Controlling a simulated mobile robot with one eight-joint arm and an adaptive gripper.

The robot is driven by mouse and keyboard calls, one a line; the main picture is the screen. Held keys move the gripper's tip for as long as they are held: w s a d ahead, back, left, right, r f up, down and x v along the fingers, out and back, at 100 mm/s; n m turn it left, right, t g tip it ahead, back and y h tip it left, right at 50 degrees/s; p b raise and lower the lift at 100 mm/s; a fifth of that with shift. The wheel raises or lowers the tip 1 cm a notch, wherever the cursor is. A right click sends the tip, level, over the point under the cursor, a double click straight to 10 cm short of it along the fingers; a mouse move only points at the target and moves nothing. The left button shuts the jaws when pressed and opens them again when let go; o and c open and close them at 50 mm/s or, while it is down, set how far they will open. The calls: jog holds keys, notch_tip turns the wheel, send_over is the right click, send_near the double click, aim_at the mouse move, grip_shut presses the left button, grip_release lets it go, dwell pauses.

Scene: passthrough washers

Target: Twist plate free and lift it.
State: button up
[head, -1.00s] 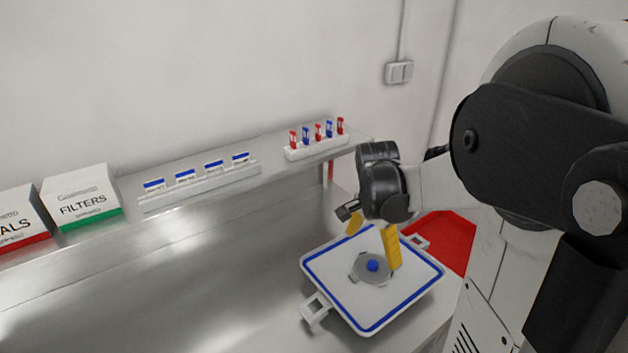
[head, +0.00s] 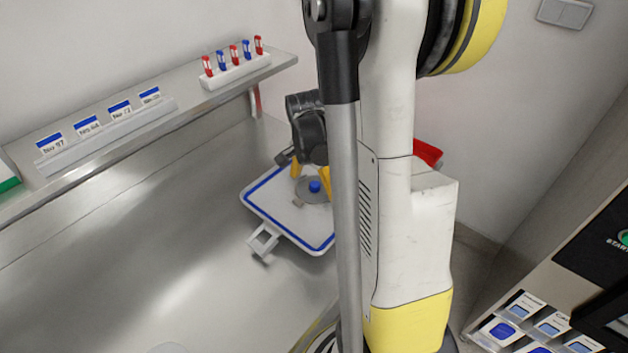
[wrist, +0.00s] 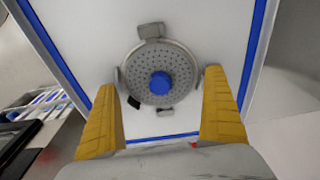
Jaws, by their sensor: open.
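The plate is a round grey perforated disc (wrist: 160,60) with a blue knob (wrist: 160,83) at its centre. It lies on a white tray with a blue border (head: 285,226), and it also shows in the head view (head: 312,197). Small grey tabs (wrist: 149,31) stand around the disc's edge. My gripper (wrist: 164,84) is open, with one yellow finger on each side of the disc. The fingertips are near its rim; I cannot tell whether they touch it. In the head view, my arm hides the tray's right part.
A shelf (head: 185,105) behind the tray carries a rack of red and blue pieces (head: 235,72) and a row of labelled cards (head: 105,125). The metal bench (head: 130,250) left of the tray is clear. A panel with blue-labelled items (head: 535,325) stands at right.

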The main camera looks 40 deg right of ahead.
aim_at(315, 184)
grip_shut()
jog(key=n, duration=0.4)
jog(key=shift+t+b, duration=0.3)
jog(key=n, duration=0.4)
jog(key=shift+r, duration=0.1)
jog(key=shift+r+p, duration=2.5)
jog(key=shift+r, duration=0.95)
